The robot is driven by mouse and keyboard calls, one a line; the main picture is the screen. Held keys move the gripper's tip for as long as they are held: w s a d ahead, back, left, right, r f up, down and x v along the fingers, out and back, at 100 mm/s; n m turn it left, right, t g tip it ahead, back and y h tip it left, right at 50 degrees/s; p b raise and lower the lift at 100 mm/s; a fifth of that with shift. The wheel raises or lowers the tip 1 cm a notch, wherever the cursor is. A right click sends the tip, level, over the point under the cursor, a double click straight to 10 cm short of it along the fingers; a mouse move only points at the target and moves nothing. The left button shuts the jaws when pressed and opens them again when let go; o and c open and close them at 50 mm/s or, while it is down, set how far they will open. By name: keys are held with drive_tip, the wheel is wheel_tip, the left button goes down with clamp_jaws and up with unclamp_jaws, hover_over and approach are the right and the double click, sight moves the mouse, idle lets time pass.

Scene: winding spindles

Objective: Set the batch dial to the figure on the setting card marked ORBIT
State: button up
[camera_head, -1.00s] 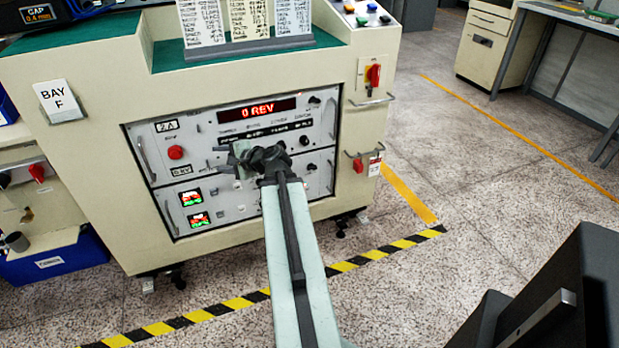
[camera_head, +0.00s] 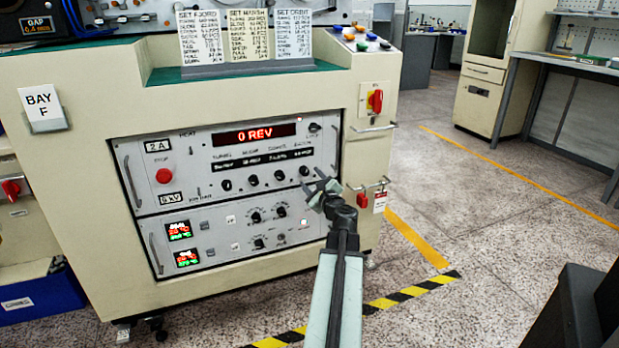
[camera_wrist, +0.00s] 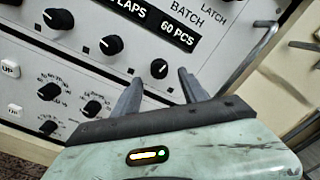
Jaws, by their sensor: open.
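The batch dial is the small black knob at the right end of the upper panel's row (camera_head: 304,170). In the wrist view the batch dial (camera_wrist: 159,68) sits below a BATCH label and a window reading 60 PCS (camera_wrist: 178,41). My gripper (camera_head: 318,186) is open just in front of the panel. In the wrist view its fingertips (camera_wrist: 160,77) lie to either side of the dial; contact cannot be told.
A similar knob (camera_wrist: 111,45) sits left of the batch dial, under a LAPS window. A red display (camera_head: 254,135) reads 0 REV. A metal handle (camera_wrist: 262,45) stands out to the right of the dial. Red switches and rails are on the cabinet's right side.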

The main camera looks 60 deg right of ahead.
sight(306, 173)
drive_tip(key=x, duration=0.3)
drive_tip(key=shift+w, duration=0.1)
